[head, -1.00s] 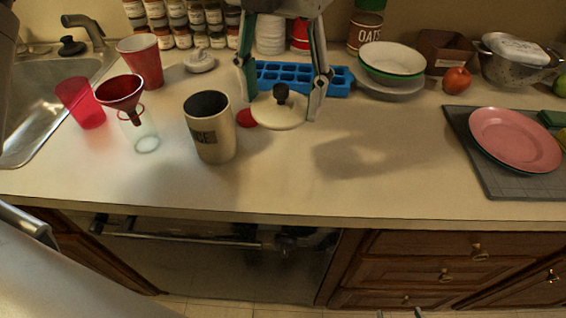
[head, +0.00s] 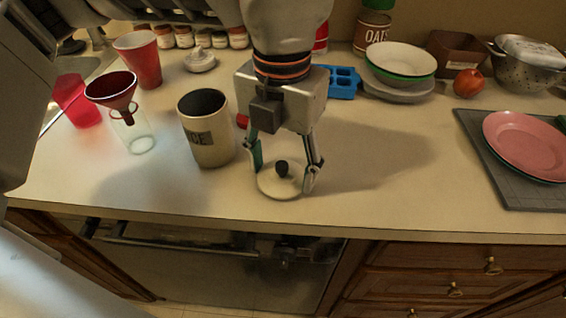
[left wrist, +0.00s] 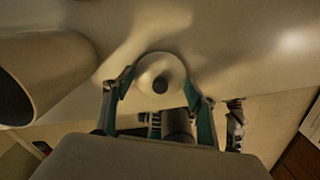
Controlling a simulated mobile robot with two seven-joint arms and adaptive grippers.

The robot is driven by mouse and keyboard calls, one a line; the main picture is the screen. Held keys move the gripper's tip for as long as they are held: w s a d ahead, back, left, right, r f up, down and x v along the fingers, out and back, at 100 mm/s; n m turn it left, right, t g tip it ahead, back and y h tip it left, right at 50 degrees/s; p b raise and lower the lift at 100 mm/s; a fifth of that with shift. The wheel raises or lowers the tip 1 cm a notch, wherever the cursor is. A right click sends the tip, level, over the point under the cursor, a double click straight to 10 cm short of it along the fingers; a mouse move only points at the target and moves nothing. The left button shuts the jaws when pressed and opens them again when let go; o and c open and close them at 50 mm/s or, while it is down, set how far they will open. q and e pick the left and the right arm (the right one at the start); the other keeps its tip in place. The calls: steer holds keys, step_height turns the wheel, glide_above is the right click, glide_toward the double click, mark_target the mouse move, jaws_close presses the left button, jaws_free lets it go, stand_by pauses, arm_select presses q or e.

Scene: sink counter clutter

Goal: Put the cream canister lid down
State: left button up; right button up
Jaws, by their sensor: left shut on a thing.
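The cream canister lid (head: 270,188) is a round, shallow disc with a dark knob, low over or on the counter near its front edge. I cannot tell whether it touches the counter. My left gripper (head: 283,174) points down and is shut on the lid, with a finger at each side of its rim. In the left wrist view the lid (left wrist: 147,72) sits between the fingertips (left wrist: 160,92). The open cream canister (head: 212,150) stands upright just left of the gripper, and also shows in the left wrist view (left wrist: 62,65). My right gripper is not in view.
A red funnel (head: 110,88) over a clear glass (head: 138,138) and red cups (head: 143,62) stand at the left. A blue ice tray (head: 343,82) and stacked bowls (head: 401,60) are behind. A pink plate (head: 525,143) is at the right. Counter right of the lid is clear.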

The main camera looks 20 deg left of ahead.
mark_target(282, 165)
arm_select(q)
steer(key=shift+r, duration=0.15)
steer(key=shift+f, duration=0.25)
steer(key=o, duration=0.9)
steer(key=shift+o, duration=0.2)
steer(key=shift+r, duration=0.1)
step_height(282, 165, up, 12)
steer(key=p, duration=0.2)
steer(key=shift+r, duration=0.15)
